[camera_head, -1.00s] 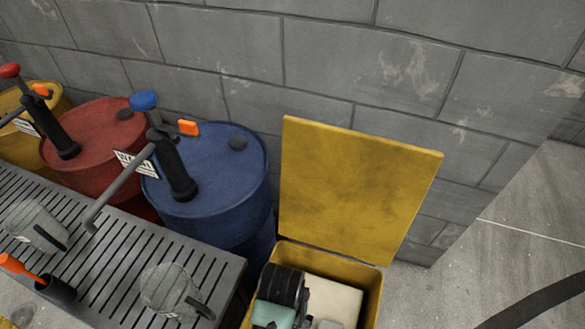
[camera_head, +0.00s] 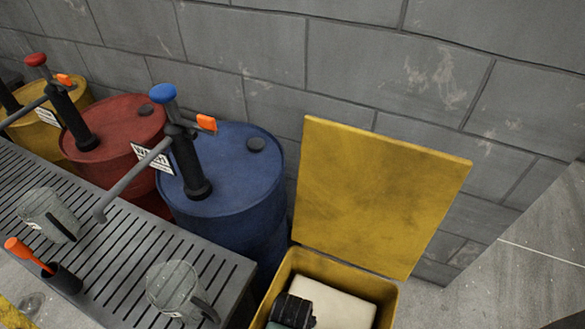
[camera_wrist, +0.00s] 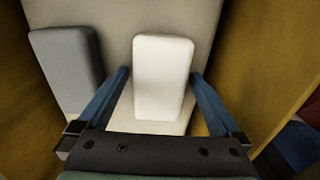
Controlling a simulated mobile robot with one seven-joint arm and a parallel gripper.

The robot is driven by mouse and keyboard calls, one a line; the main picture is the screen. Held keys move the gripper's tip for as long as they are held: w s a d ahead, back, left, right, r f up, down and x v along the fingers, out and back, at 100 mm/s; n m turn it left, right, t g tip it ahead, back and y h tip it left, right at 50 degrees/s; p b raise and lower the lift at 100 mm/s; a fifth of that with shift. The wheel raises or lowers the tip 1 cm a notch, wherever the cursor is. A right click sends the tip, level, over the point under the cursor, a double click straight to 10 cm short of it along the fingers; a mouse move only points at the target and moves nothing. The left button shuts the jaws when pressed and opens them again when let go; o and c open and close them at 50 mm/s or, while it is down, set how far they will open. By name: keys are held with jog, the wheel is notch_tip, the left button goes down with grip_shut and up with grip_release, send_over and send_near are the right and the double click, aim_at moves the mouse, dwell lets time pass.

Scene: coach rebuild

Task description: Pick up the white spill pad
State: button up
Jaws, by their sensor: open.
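The white spill pad (camera_wrist: 163,75) is a small rounded white block in the middle of the wrist view. My gripper (camera_wrist: 160,73) is open, with one blue finger on each side of the pad. A narrow gap shows on the left; the right finger is very close, and I cannot tell if it touches. In the head view, the dark end of my arm (camera_head: 303,298) is inside the open yellow bin (camera_head: 385,296). I cannot make out the small white pad or the fingers there.
A grey block (camera_wrist: 65,65) lies left of the pad. A larger cream block (camera_head: 345,305) lies in the bin. The bin's lid (camera_head: 375,195) stands open behind. A blue drum (camera_head: 235,175) and a slatted bench (camera_head: 110,270) stand to the left.

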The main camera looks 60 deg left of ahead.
jog(key=c, duration=1.2)
notch_tip(320, 180, up, 10)
jog(key=p, duration=0.2)
jog(key=shift+p, duration=0.4)
jog(key=shift+c, duration=0.2)
